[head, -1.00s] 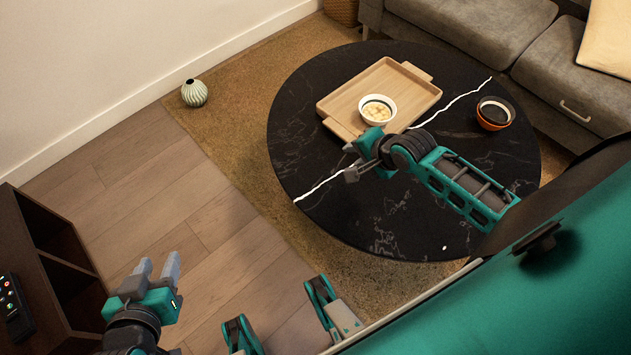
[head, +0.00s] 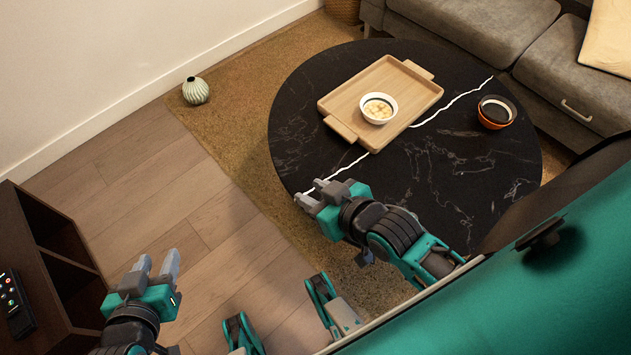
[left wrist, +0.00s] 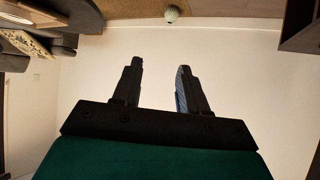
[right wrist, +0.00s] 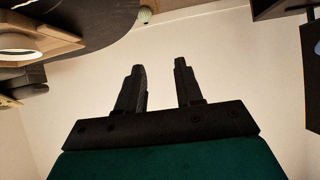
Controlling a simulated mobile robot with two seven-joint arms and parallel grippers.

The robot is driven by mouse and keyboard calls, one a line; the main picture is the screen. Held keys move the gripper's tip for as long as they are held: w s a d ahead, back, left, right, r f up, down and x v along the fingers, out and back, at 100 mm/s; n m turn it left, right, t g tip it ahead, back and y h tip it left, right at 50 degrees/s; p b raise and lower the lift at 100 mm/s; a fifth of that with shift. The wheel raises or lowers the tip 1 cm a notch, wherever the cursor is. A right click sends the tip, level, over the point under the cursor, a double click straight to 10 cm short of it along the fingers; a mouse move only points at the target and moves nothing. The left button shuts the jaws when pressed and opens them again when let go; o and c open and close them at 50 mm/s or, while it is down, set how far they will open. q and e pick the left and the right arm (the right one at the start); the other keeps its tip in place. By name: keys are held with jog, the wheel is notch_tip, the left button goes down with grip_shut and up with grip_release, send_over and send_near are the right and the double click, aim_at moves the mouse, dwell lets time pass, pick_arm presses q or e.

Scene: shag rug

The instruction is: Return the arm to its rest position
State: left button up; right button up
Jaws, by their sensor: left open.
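My left gripper (head: 158,264) is at the lower left of the head view, above the wood floor, with its fingers apart and nothing between them. Its fingers also show spread and empty in the left wrist view (left wrist: 160,65). My right gripper (head: 311,195) is drawn back near the front-left edge of the black round table (head: 440,185) in the head view. Its fingers are apart and empty, as they also are in the right wrist view (right wrist: 159,65).
A wooden tray (head: 350,95) on the table holds a white bowl (head: 379,118) with pale food pieces. A dark and orange bowl (head: 495,121) stands at right. A vase (head: 195,91) stands by the wall. A dark shelf (head: 50,265) with a remote (head: 14,303) is at left.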

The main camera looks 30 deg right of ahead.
pick_arm(q)
jog(key=shift+r, duration=0.1)
notch_tip(320, 180, up, 8)
jog(key=s+a+p, duration=0.1)
jog(key=a+p, duration=0.2)
jog(key=p, duration=0.9)
jog(key=shift+s+y+p, duration=0.25)
jog(key=shift+y+p, duration=0.1)
jog(key=shift+y, duration=0.05)
pick_arm(e)
jog(key=s+d+r, duration=0.1)
jog(key=d+r, duration=0.2)
jog(key=r, duration=0.5)
jog(key=shift+s+r+h, duration=0.15)
jog(key=shift+r+h, duration=0.05)
jog(key=shift+h, duration=0.2)
pick_arm(q)
jog(key=shift+r, duration=0.1)
